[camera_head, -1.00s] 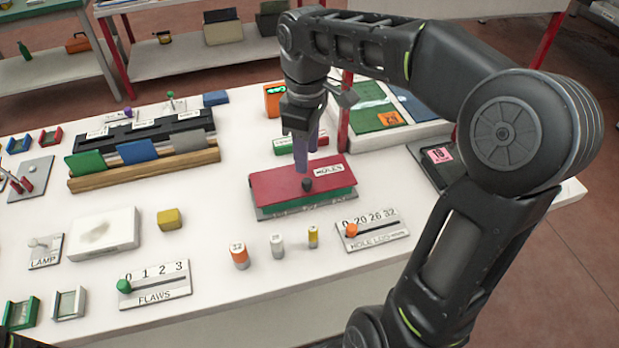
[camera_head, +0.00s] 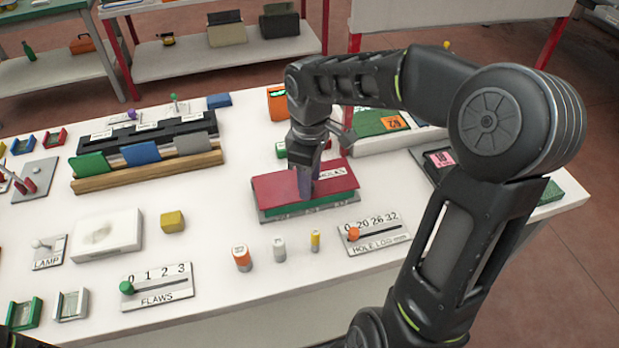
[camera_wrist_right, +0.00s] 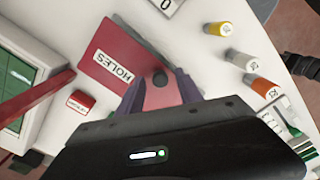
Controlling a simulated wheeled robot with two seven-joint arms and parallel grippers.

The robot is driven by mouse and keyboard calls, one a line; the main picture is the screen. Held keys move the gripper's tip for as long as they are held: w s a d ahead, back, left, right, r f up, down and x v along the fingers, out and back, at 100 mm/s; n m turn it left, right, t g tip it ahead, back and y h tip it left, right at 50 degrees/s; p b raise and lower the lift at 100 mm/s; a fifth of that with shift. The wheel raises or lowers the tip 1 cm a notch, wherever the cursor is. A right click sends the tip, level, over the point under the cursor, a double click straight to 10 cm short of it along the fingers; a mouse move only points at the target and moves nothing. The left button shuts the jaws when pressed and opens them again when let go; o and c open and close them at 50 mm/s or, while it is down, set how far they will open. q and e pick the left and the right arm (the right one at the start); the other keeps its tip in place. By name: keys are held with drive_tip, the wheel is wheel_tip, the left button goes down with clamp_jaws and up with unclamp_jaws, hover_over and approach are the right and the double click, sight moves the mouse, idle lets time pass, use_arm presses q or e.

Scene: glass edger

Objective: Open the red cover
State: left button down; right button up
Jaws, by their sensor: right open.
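The red cover (camera_head: 270,192) lies shut on a green and grey box (camera_head: 296,210) at the middle of the table. It bears a white label reading HOLES (camera_wrist_right: 114,67) and a dark round knob (camera_wrist_right: 159,78), seen in the right wrist view. My right gripper (camera_head: 306,190) points down over the cover. Its purple fingers (camera_wrist_right: 160,92) are open, one on each side of the knob. In the head view the fingers hide the knob. I cannot tell whether they touch it. My left gripper is not in view.
Orange, white and yellow cylinders (camera_head: 279,249) stand in front of the box. The HOLE LOG slider board (camera_head: 374,233) is at their right. A yellow block (camera_head: 172,221) and a white pad (camera_head: 103,231) lie to the left. A rack with coloured panels (camera_head: 148,155) stands behind.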

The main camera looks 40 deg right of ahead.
drive_tip(key=shift+f, duration=0.15)
drive_tip(key=shift+c, duration=0.4)
clamp_jaws()
idle(1.0)
